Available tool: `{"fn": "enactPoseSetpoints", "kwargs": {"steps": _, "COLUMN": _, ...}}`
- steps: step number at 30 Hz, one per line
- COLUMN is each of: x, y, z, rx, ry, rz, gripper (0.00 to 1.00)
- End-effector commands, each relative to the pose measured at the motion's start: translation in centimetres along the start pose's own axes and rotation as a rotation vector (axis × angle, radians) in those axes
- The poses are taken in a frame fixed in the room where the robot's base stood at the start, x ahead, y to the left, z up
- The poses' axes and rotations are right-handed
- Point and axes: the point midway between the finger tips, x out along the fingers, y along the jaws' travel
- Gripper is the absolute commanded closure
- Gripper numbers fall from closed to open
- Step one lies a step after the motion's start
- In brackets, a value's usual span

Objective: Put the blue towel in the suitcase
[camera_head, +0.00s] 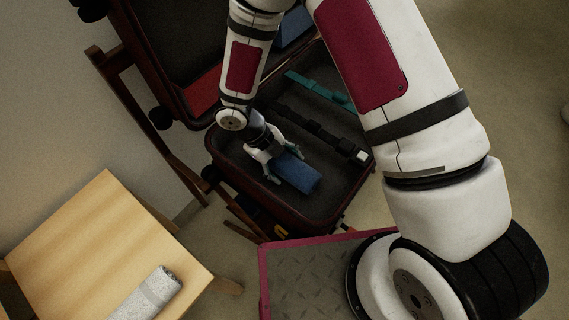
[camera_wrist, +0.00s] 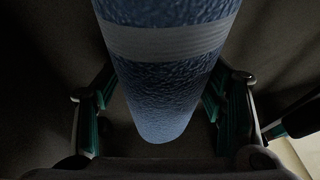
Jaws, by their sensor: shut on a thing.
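The blue towel (camera_head: 297,172) is a rolled cylinder with a lighter band. My gripper (camera_head: 277,166) is shut on it in the head view, over the near half of the open suitcase (camera_head: 225,152). In the wrist view the towel (camera_wrist: 165,75) runs between the two fingers of my gripper (camera_wrist: 160,110), its rounded end towards me. The towel is within the outline of the suitcase's lower shell. I cannot tell whether it touches the suitcase floor.
A light wooden table (camera_head: 105,235) with a rolled grey-white towel (camera_head: 148,295) is at the lower left. Floor shows at the upper right.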

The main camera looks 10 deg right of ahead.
Motion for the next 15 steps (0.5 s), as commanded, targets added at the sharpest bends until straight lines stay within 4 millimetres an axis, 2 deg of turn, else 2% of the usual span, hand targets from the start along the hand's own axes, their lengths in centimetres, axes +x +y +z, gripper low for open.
{"fn": "enactPoseSetpoints", "kwargs": {"steps": 5, "x": 0.25, "y": 0.06, "z": 0.08, "rx": 0.000, "ry": 0.001, "rz": 0.000, "gripper": 0.68}}
{"fn": "enactPoseSetpoints", "kwargs": {"steps": 6, "x": 0.26, "y": 0.07, "z": 0.08, "rx": -0.001, "ry": 0.001, "rz": 0.000, "gripper": 0.32}}
{"fn": "enactPoseSetpoints", "kwargs": {"steps": 8, "x": 0.22, "y": 0.06, "z": 0.05, "rx": 0.000, "ry": 0.001, "rz": 0.000, "gripper": 0.18}}
{"fn": "enactPoseSetpoints", "kwargs": {"steps": 15, "x": 0.20, "y": 0.06, "z": 0.04, "rx": 0.000, "ry": 0.001, "rz": 0.000, "gripper": 0.16}}
